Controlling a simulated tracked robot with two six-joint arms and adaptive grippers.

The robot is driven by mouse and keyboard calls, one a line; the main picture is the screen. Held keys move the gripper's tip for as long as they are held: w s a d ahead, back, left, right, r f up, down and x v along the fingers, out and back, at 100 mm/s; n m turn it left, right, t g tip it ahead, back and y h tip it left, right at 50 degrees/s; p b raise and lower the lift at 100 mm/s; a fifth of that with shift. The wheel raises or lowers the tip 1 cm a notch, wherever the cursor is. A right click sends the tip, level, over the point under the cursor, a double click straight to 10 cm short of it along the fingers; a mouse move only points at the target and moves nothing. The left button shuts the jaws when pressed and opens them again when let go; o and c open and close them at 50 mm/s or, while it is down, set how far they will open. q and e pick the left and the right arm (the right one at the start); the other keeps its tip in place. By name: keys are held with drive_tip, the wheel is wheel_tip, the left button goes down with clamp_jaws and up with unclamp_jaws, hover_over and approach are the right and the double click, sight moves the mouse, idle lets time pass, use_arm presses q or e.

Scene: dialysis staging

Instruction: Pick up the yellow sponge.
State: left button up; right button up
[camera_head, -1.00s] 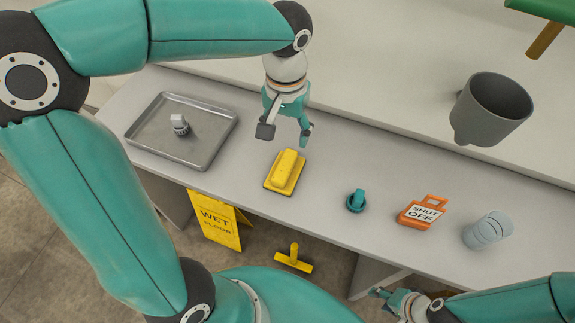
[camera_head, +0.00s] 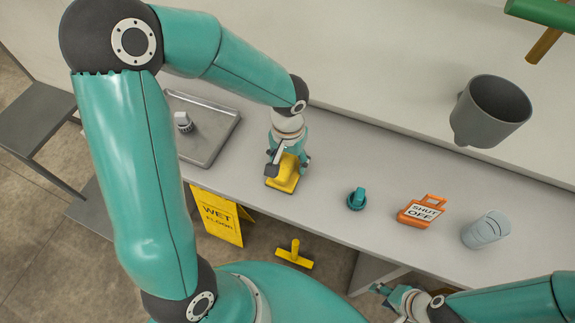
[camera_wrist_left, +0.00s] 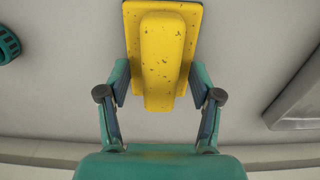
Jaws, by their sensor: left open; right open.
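The yellow sponge (camera_head: 284,180) lies on the grey bench, partly hidden by my left gripper in the head view. In the left wrist view the sponge (camera_wrist_left: 162,50) is a raised yellow block with dark specks on a wider yellow base. My left gripper (camera_head: 286,170) is open and low over the sponge. In the left wrist view its two fingers (camera_wrist_left: 160,92) stand on either side of the sponge's near end, and I cannot tell whether they touch it. My right gripper (camera_head: 388,298) is open and empty in front of the bench, at the lower right.
A metal tray (camera_head: 214,151) with a small grey-white knob (camera_head: 183,122) is to the left. A teal knob (camera_head: 356,200), an orange shut-off tag (camera_head: 420,211) and a grey-blue cylinder (camera_head: 486,230) stand to the right. A yellow wet-floor sign (camera_head: 217,215) stands below the bench.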

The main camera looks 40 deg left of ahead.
sight(288, 160)
use_arm(q)
drive_tip(key=c, duration=1.1)
drive_tip(key=shift+r, duration=0.1)
wheel_tip(288, 160, up, 20)
drive_tip(key=shift+f, duration=0.15)
